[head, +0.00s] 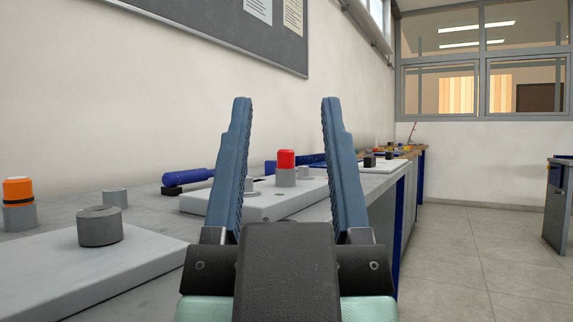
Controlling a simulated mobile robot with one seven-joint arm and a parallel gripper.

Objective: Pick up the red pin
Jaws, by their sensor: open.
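The red pin (286,160) stands upright in a grey cylindrical holder on a light grey board (270,206) on the workbench. My gripper (287,100) is open and empty, with its two blue fingers pointing up in the picture. The red pin shows between the fingers, beyond them and apart from them. The lower part of the board is partly hidden by my gripper.
At the left, an orange pin (18,189) stands in a grey holder. A nearer board (70,275) bears a short grey cylinder (99,226). Blue-handled tools (187,177) lie behind the red pin's board. Open floor (480,240) lies to the right.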

